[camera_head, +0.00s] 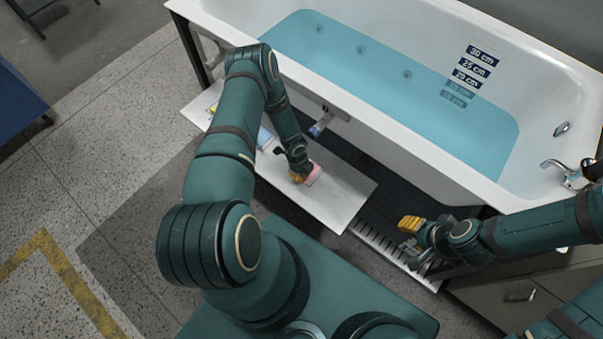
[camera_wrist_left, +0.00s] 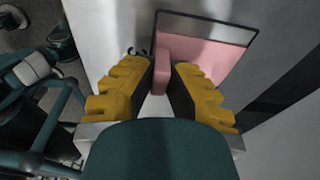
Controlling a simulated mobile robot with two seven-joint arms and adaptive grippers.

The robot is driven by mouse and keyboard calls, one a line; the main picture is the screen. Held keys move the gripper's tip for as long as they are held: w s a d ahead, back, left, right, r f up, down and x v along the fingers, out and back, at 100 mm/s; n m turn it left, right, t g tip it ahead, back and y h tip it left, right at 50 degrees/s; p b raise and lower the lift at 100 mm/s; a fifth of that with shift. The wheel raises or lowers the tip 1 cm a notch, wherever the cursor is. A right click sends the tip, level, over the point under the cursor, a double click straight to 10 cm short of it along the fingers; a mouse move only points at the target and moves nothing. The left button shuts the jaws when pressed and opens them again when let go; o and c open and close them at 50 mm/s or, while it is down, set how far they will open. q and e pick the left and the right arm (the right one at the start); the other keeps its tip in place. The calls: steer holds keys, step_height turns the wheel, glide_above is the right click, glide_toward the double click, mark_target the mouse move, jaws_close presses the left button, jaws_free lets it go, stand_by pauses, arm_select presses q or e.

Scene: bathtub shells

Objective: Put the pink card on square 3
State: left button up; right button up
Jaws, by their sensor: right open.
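The pink card (camera_wrist_left: 205,48) lies flat inside a dark-outlined square on the white board (camera_head: 335,199). It also shows in the head view (camera_head: 315,171), partly hidden by my left gripper. A raised pink tab (camera_wrist_left: 162,72) stands at the card's left side. My left gripper (camera_wrist_left: 163,75) is open, with its yellow fingers on either side of the tab and small gaps visible. No number can be read on the square. My right gripper (camera_head: 408,236) is open and empty above the slatted grate, to the right of the board.
The bathtub (camera_head: 350,102) with blue water stands behind the board, its side wall close to it. A blue item (camera_head: 264,137) lies farther left on the board, partly hidden by my left arm. A slatted grate (camera_head: 377,236) borders the board's right end.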

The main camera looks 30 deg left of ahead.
arm_select(q)
steer(key=o, duration=0.3)
steer(key=shift+r, duration=0.15)
steer(key=r+p, duration=0.1)
steer(key=r, duration=0.3)
steer(key=a+r+p, duration=0.1)
steer(key=r, duration=0.3)
steer(key=r+p, duration=0.1)
steer(key=r, duration=0.2)
steer(key=shift+a+r, duration=0.4)
